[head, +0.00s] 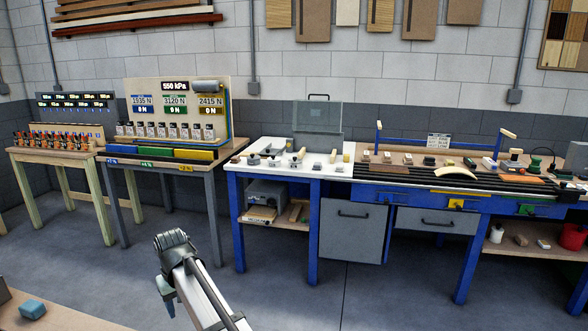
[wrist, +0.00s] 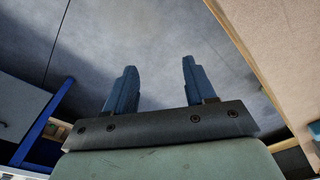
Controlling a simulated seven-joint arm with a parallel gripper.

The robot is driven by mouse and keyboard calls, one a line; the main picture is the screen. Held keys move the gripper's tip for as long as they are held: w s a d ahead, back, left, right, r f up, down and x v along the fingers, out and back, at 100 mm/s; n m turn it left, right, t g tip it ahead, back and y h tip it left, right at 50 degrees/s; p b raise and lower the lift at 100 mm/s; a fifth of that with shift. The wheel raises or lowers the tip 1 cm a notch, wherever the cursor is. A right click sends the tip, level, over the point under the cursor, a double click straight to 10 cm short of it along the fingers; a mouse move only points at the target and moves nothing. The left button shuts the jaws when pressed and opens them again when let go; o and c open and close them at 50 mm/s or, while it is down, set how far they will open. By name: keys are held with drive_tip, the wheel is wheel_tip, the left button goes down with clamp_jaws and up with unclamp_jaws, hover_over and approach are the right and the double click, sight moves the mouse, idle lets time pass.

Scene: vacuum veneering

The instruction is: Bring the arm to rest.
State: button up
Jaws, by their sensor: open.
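My gripper (wrist: 158,85) shows in the wrist view with two blue fingers standing apart. It is open, with nothing between the fingers, and only grey floor shows beyond them. In the head view part of my arm (head: 190,275) rises from the bottom edge, in front of the benches and over open floor.
A blue-framed workbench (head: 233,215) with tools and a grey cabinet (head: 352,232) stands behind my arm. A table with gauge panels (head: 176,103) stands at the left. A blue block (head: 33,309) lies on a surface at the bottom left. The floor between is clear.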

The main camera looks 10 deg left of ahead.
drive_tip(key=w+d+f+m, duration=0.25)
drive_tip(key=d+f, duration=0.25)
drive_tip(key=d, duration=0.5)
drive_tip(key=w+d+f+m, duration=0.1)
drive_tip(key=w+d+f, duration=0.4)
drive_tip(key=d, duration=0.6)
drive_tip(key=w+d+f+m, duration=0.25)
drive_tip(key=d+f, duration=0.35)
drive_tip(key=d, duration=0.4)
drive_tip(key=s+d+f+m, duration=0.15)
drive_tip(key=d+f, duration=0.25)
drive_tip(key=d, duration=0.5)
drive_tip(key=s+d+f+m, duration=0.1)
drive_tip(key=s+d+f, duration=0.25)
drive_tip(key=d, duration=0.65)
drive_tip(key=s+d+f+m, duration=0.2)
drive_tip(key=d+f, duration=0.2)
drive_tip(key=d, duration=0.5)
drive_tip(key=s+f+g, duration=0.2)
drive_tip(key=s+f, duration=0.5)
drive_tip(key=s, duration=0.3)
drive_tip(key=s+d+f+g, duration=0.1)
drive_tip(key=s+f+g, duration=0.2)
drive_tip(key=s+f, duration=0.4)
drive_tip(key=s+d+f+g, duration=0.1)
drive_tip(key=s+f, duration=0.6)
drive_tip(key=s, duration=0.7)
drive_tip(key=shift+s+d+f+g+h, duration=0.15)
drive_tip(key=shift+f+g+h, duration=0.2)
drive_tip(key=shift+g, duration=0.35)
